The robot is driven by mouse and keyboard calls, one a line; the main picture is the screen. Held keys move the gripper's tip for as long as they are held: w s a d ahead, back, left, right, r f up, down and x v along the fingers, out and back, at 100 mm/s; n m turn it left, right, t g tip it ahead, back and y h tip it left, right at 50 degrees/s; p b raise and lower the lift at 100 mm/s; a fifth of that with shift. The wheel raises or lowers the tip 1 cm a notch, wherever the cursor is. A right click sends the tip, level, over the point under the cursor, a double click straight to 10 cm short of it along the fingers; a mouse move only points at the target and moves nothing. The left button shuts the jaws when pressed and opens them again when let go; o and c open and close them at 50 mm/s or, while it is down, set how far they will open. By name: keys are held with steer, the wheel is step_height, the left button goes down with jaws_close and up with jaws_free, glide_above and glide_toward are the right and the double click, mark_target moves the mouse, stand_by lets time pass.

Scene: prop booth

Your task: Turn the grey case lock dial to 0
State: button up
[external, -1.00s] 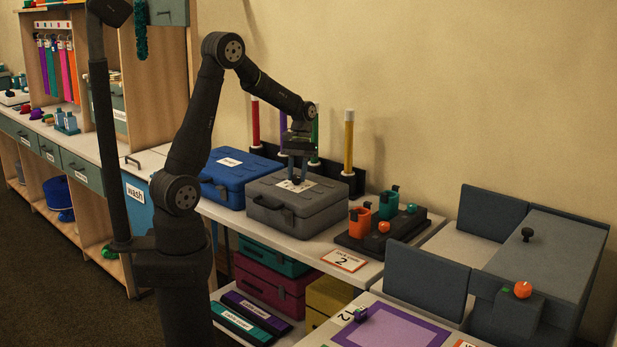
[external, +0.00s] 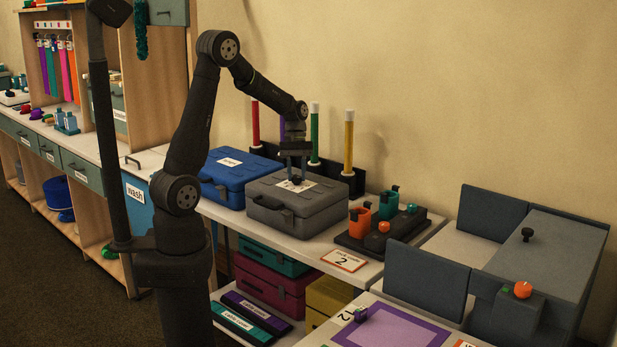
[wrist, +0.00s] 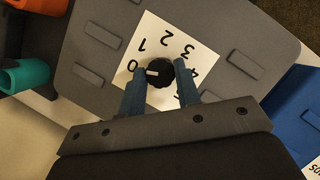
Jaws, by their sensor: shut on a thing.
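The grey case (external: 268,216) stands closed on the white bench, also filling much of the wrist view (wrist: 90,70). My gripper (wrist: 159,69) is shut on the dial, one blue finger on either side. In the external view my gripper (external: 295,181) is down over the lid and hides the dial.
A blue case (external: 238,168) stands close on the left. Upright coloured tubes (external: 348,145) in a black rack stand behind. A black tray (external: 375,243) with orange and teal cups lies to the right. A "lock code 2" card (external: 342,261) lies at the bench's front edge.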

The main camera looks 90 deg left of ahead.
steer(key=o, duration=1)
steer(key=v, duration=1.7)
steer(key=shift+w+r, duration=0.1)
steer(key=shift+r, duration=0.2)
steer(key=shift+f, duration=0.15)
steer(key=x, duration=1.7)
steer(key=shift+f, duration=0.15)
